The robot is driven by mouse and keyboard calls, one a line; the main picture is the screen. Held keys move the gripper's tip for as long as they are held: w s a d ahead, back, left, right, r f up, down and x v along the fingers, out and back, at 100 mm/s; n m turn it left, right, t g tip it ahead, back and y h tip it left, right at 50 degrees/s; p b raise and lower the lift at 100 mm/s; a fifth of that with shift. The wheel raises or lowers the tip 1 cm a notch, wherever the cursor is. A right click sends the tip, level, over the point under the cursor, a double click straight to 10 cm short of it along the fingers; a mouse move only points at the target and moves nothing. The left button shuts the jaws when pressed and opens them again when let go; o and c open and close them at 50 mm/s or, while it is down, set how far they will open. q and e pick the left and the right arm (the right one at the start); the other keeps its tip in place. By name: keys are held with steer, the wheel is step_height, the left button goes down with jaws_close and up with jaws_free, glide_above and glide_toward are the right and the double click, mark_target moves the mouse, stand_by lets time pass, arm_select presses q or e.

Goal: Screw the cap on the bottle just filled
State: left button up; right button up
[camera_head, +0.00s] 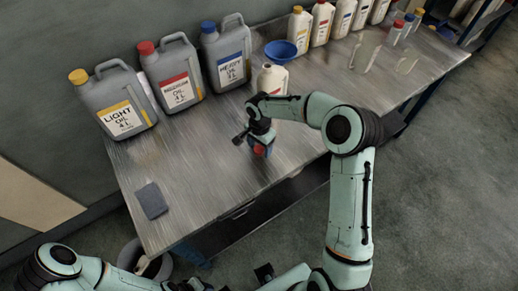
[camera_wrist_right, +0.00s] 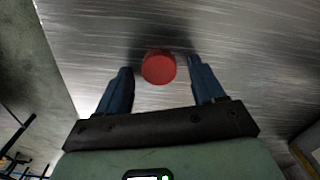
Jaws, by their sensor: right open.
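A red cap (camera_wrist_right: 158,67) lies on the metal table between the two blue fingers of my right gripper (camera_wrist_right: 160,70), which is open around it with gaps on both sides. In the head view the right gripper (camera_head: 254,143) is low over the table, and the red cap (camera_head: 259,149) shows just under it. A white bottle (camera_head: 273,77) with an uncapped neck stands behind my right forearm, which hides its lower part. My left arm is at the bottom left of the head view; its gripper is not clear at the picture's bottom edge.
Grey canisters of light oil (camera_head: 118,100), medium oil (camera_head: 173,78) and heavy oil (camera_head: 226,55) stand along the back. A blue funnel (camera_head: 281,52) is behind the white bottle. Several capped white bottles stand farther right. A dark pad (camera_head: 151,201) lies front left; the table between is clear.

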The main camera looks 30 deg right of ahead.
mark_target(260, 148)
steer(key=c, duration=1.1)
steer(key=shift+r, duration=0.15)
